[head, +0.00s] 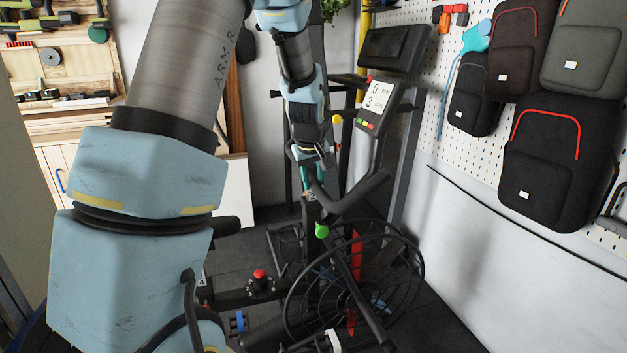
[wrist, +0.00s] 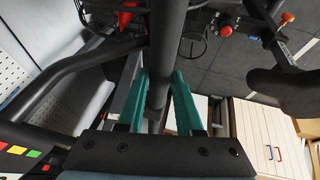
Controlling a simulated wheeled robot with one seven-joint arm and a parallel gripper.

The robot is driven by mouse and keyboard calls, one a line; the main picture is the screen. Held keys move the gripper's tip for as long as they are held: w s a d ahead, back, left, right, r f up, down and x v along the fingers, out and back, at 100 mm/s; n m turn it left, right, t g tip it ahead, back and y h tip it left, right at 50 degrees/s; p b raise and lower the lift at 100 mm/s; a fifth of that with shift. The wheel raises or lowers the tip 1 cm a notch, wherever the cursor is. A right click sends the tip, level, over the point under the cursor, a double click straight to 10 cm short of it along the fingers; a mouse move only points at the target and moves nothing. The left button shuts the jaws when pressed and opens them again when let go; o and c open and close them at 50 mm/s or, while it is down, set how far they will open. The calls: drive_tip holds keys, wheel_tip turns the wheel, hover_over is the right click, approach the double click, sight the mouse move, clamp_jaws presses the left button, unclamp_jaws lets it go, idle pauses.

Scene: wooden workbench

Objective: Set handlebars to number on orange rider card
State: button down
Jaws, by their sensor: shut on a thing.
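The exercise bike's black handlebars (head: 355,194) curve out below a console (head: 377,100) whose screen reads 0 above 3. My gripper (head: 310,184) is at the handlebars, its teal fingers partly hidden by the wrist. In the wrist view the two teal fingers (wrist: 161,76) close on either side of a dark round bar (wrist: 160,45), which appears to be part of the handlebars. Another handlebar arm (wrist: 58,75) curves at the left. I cannot make out an orange rider card or a number scale on the post.
A green knob (head: 321,231) sits below the handlebars, above a large spoked wheel (head: 290,300). A red-topped knob (head: 260,274) is lower left. Black backpacks (head: 560,160) hang on the pegboard at right. A wooden cabinet (wrist: 258,135) shows in the wrist view.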

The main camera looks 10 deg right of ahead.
drive_tip(key=shift+r, duration=0.1)
wheel_tip(320, 180, up, 6)
drive_tip(key=p, duration=0.3)
drive_tip(key=c, duration=0.6)
unclamp_jaws()
drive_tip(key=b+v, duration=0.3)
drive_tip(key=v, duration=0.7)
drive_tip(key=shift+s+r, duration=0.15)
drive_tip(key=shift+r, duration=0.15)
